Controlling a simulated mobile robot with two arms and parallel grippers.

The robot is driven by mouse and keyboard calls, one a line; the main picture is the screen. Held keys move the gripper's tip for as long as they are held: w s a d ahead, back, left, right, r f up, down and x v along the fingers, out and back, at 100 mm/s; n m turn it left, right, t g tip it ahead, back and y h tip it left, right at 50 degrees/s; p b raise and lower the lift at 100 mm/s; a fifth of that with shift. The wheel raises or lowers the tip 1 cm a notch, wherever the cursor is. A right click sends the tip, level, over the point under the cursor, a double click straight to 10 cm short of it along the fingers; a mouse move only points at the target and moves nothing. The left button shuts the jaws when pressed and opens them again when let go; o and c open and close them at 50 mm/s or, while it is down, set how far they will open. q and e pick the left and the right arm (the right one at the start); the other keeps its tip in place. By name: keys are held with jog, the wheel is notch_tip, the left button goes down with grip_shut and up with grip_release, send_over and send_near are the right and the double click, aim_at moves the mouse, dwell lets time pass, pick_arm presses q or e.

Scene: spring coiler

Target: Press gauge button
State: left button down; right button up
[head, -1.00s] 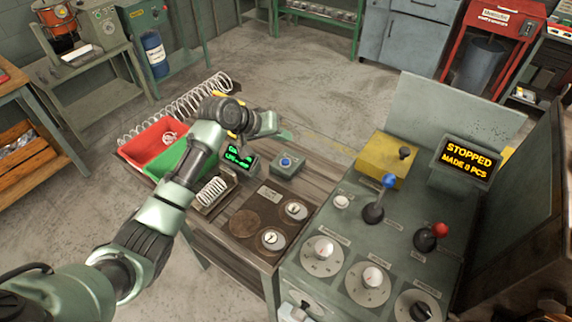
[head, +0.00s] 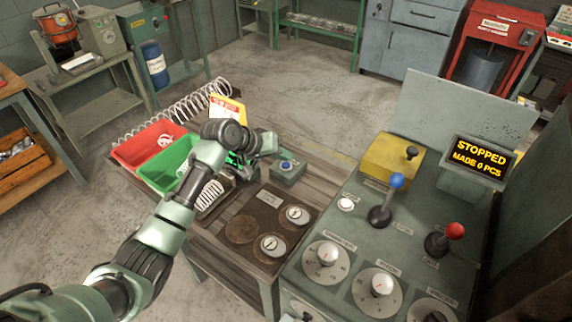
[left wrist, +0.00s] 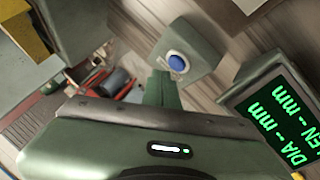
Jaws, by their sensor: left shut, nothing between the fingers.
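The blue button (head: 286,164) sits on top of a small grey-green box on the wooden bench. In the left wrist view the button (left wrist: 177,62) shows just beyond my fingertips and is not covered. My left gripper (head: 272,150) is shut and empty, beside the button box on its far left side. Its fingers (left wrist: 163,86) also show in the left wrist view; I cannot tell whether they touch the box. The gauge display (left wrist: 280,118) reads DIA and LEN with dashes; in the head view my arm hides most of it. My right gripper is not in view.
A red bin (head: 146,147), a green bin (head: 166,166) and a long spring (head: 185,108) lie left of my arm. A dark plate (head: 258,212) with round pieces is in front of the button box. The control console (head: 345,230) with levers and dials stands to the right.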

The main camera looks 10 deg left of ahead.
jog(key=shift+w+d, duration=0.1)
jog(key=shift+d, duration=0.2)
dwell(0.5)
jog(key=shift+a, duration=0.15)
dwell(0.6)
pick_arm(q)
jog(key=shift+f, duration=0.15)
jog(key=shift+f, duration=0.25)
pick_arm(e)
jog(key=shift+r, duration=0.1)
pick_arm(q)
jog(key=shift+f, duration=0.45)
dwell(0.7)
jog(key=shift+r+p, duration=0.8)
jog(key=shift+p, duration=0.2)
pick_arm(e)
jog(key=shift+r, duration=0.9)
pick_arm(q)
jog(key=shift+r, duration=0.1)
